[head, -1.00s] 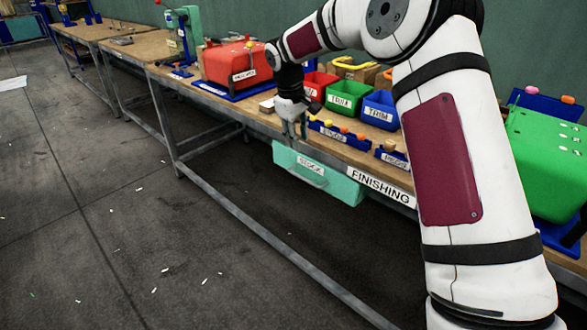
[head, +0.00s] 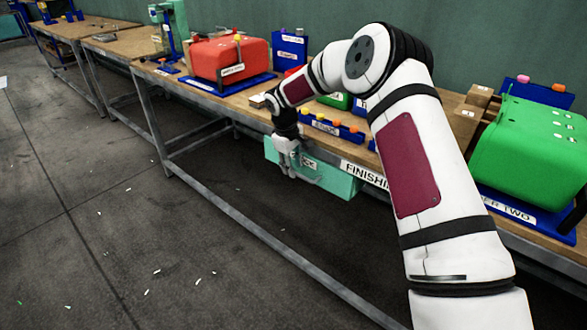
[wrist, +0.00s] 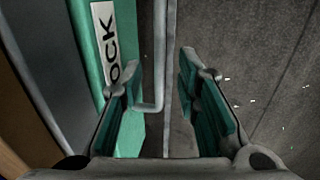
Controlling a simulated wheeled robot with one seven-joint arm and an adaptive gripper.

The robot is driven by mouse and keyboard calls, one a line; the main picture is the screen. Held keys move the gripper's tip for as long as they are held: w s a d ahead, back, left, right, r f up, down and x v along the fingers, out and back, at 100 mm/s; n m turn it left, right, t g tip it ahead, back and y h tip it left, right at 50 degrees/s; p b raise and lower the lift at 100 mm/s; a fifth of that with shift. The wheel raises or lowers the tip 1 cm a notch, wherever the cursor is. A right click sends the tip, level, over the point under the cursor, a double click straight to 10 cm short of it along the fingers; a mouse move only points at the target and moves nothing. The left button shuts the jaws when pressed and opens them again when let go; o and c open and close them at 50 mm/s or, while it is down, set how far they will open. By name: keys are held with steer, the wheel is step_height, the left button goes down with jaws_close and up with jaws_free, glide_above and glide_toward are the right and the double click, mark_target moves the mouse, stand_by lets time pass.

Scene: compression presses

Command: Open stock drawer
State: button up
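The teal stock drawer (head: 335,182) hangs under the front edge of the workbench, with its label partly hidden by my gripper. In the wrist view its teal front (wrist: 84,35) fills the left, with the label reading "OCK". Its grey bar handle (wrist: 160,60) stands out from that front. My gripper (head: 285,170) points down at the drawer's left front in the head view. In the wrist view my gripper (wrist: 160,98) is open, with one finger on the drawer side of the handle and the other on the floor side. Neither finger visibly touches the bar.
The bench edge (head: 225,105) runs above the drawer. On the bench stand a red press (head: 230,60), a green press (head: 535,150) and a blue rack (head: 332,125) with coloured knobs. The floor (head: 130,220) before the drawer is clear apart from small scraps.

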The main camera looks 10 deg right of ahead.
steer(key=shift+d+f, duration=0.1)
steer(key=shift+f, duration=0.6)
jaws_close()
steer(key=s+a, duration=0.7)
steer(key=a, duration=0.3)
steer(key=s+a+p, duration=0.1)
steer(key=s+a, duration=0.6)
steer(key=a, duration=0.3)
steer(key=shift+s+a+p, duration=0.15)
steer(key=shift+s+p, duration=0.15)
jaws_free()
